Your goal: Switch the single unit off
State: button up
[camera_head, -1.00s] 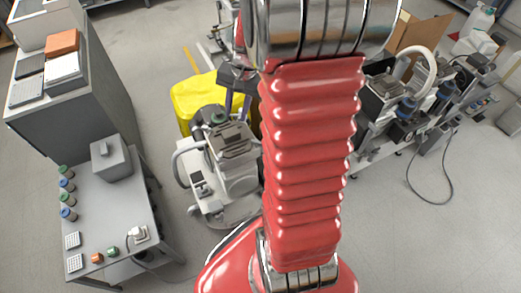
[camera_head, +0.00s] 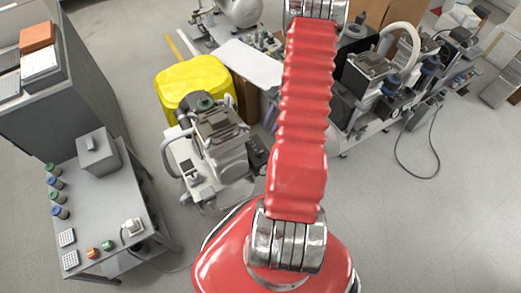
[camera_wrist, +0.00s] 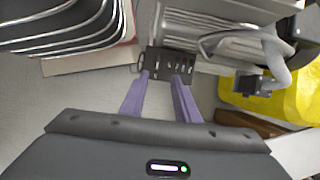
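The single compressor unit (camera_head: 215,145), grey-white with a dark ribbed top, stands on the floor beside the yellow bin. In the wrist view its ribbed grey body (camera_wrist: 225,40) fills the upper middle. A dark slotted plate (camera_wrist: 172,62) juts from its near side. My gripper (camera_wrist: 162,76) has two purple fingers, spread apart and empty, with their tips at or just short of this plate; contact cannot be told. In the head view my red arm partly hides the gripper, with a bit of purple finger showing right of the unit. I cannot clearly make out the unit's switch.
The yellow bin (camera_head: 195,82) stands behind the unit. A grey table (camera_head: 112,205) with a box, coloured caps and a plug is at left. More compressors (camera_head: 385,80) stand on a frame at right, with a cable on the floor. Open floor lies at right front.

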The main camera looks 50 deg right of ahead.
aim_at(259, 152)
jog(key=shift+s+d+f, duration=0.15)
jog(key=shift+s+f, duration=0.1)
jog(key=shift+f, duration=0.2)
jog(key=shift+f, duration=0.1)
jog(key=x, duration=1.3)
jog(key=shift+w+f, duration=0.15)
jog(key=shift+f, duration=0.1)
jog(key=shift+c, duration=0.5)
grip_shut()
jog(key=shift+a, duration=0.3)
jog(key=shift+d, duration=0.1)
